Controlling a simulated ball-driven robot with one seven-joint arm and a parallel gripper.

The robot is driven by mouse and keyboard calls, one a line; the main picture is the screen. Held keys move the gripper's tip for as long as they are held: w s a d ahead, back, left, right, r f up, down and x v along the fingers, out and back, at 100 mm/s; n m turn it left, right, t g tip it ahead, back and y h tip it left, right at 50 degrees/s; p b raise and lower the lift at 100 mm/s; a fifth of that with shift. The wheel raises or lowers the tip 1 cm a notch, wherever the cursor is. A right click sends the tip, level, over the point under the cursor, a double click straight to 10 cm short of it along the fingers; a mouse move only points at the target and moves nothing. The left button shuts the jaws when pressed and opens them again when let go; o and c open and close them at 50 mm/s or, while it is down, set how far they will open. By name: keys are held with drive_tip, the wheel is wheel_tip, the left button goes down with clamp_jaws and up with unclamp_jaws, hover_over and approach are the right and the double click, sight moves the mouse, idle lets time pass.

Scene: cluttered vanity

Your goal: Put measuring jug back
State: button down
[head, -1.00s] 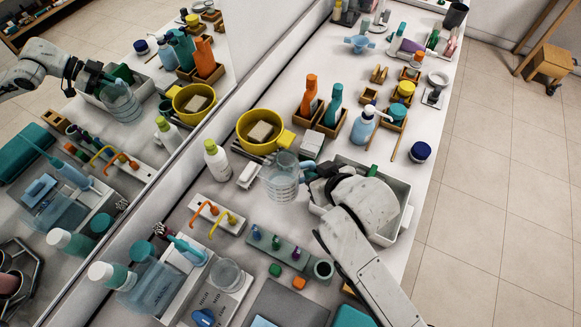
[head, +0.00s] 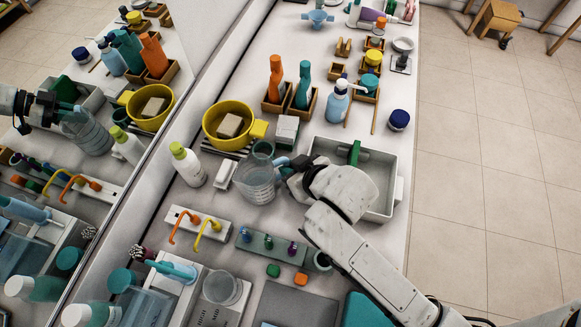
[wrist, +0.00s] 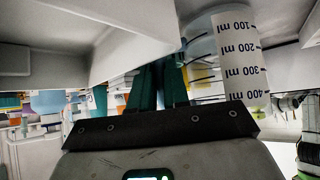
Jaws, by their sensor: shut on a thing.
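The clear measuring jug (head: 257,184) is left of the grey tray (head: 397,190), beside a small white block-like item (head: 225,173). My gripper (head: 284,165) reaches it from the right and is shut on its handle side. The exact grip is hidden by the wrist and the small size. The jug looks near upright; I cannot tell whether its base touches the counter. In the wrist view the jug's marked wall (wrist: 240,65), with ml numbers, shows at the right, close to the teal fingers (wrist: 158,85).
A yellow pot (head: 210,120) stands behind the jug and a white bottle (head: 187,165) to its left. A hook rack (head: 198,230) and a grey-green holder with small pegs (head: 270,246) lie in front. The tray holds a green item (head: 354,152). A mirror runs along the left.

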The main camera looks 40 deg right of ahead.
drive_tip(key=c, duration=1.1)
unclamp_jaws()
drive_tip(key=shift+f, duration=0.1)
drive_tip(key=shift+s+r, duration=0.1)
drive_tip(key=shift+r, duration=0.15)
drive_tip(key=v, duration=1)
drive_tip(key=shift+s+r+p, duration=0.15)
drive_tip(key=shift+r+p, duration=0.1)
drive_tip(key=shift+p, duration=0.05)
drive_tip(key=shift+s+r, duration=0.35)
drive_tip(key=shift+s, duration=0.2)
